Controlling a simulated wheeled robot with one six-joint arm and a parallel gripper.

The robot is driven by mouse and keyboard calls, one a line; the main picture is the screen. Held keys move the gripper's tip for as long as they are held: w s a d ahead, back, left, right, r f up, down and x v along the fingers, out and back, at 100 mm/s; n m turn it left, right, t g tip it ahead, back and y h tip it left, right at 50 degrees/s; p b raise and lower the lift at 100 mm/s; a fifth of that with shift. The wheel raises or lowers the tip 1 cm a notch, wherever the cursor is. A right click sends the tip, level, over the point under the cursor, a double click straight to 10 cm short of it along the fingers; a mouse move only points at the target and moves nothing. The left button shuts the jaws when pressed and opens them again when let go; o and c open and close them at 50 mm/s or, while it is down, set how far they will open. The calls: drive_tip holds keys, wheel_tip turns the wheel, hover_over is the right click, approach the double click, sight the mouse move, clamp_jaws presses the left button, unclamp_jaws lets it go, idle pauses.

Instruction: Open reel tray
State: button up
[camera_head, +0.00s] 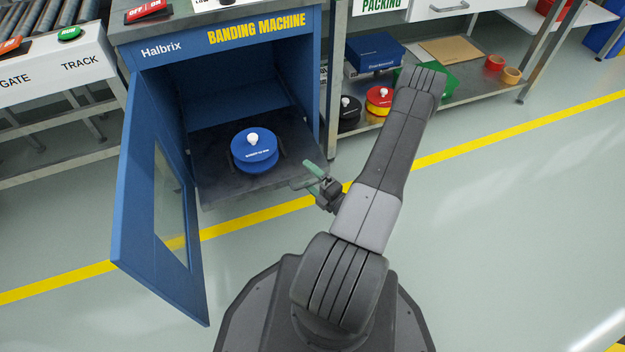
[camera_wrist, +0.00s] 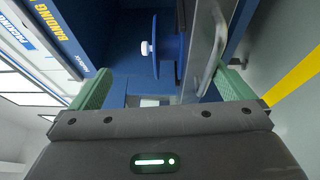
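The blue banding machine (camera_head: 150,95) stands with its windowed door (camera_head: 150,215) swung open to the left. Its dark reel tray (camera_head: 225,192) lies at the bottom of the opening; how far it is drawn out I cannot tell. A blue reel (camera_head: 254,155) with a white knob sits on it and also shows in the wrist view (camera_wrist: 168,48). My gripper (camera_head: 309,175) is at the tray's front right corner. In the wrist view its green fingers (camera_wrist: 165,88) are wide apart. A curved metal bar (camera_wrist: 213,50) shows near the right finger; contact is unclear.
A shelf at right holds a blue box (camera_head: 375,52), a red-yellow reel (camera_head: 379,100), a black reel (camera_head: 348,108) and tape rolls (camera_head: 510,76). A roller track (camera_head: 60,65) with buttons stands at left. The floor at right is clear.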

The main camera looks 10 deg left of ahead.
drive_tip(key=shift+s+r+g, duration=0.25)
drive_tip(key=shift+r+g, duration=0.15)
drive_tip(key=shift+r, duration=0.2)
drive_tip(key=shift+f+b+v, duration=0.2)
drive_tip(key=shift+v, duration=0.6)
drive_tip(key=shift+f+b+v, duration=0.15)
drive_tip(key=shift+f+v, duration=0.05)
drive_tip(key=shift+v, duration=0.55)
drive_tip(key=shift+c, duration=0.2)
drive_tip(key=shift+s+d, duration=0.25)
drive_tip(key=shift+d, duration=0.1)
drive_tip(key=c, duration=1.1)
drive_tip(key=shift+s+d+f+b, duration=0.25)
drive_tip(key=shift+s+d, duration=0.2)
drive_tip(key=shift+d, duration=0.15)
drive_tip(key=shift+s+d+f+b, duration=0.2)
drive_tip(key=shift+s+d, duration=0.2)
drive_tip(key=shift+d, duration=0.25)
drive_tip(key=shift+s+d+f+b, duration=0.25)
drive_tip(key=shift+s+d, duration=0.2)
drive_tip(key=shift+d, duration=0.15)
drive_tip(key=shift+f+b+v, duration=0.15)
drive_tip(key=shift+b+v, duration=0.05)
drive_tip(key=shift+v, duration=1)
drive_tip(key=shift+f+b+v, duration=0.15)
drive_tip(key=shift+f+v, duration=0.05)
drive_tip(key=shift+v, duration=0.95)
drive_tip(key=shift+f+b+v, duration=0.15)
drive_tip(key=shift+b+v, duration=0.05)
drive_tip(key=shift+v, duration=1)
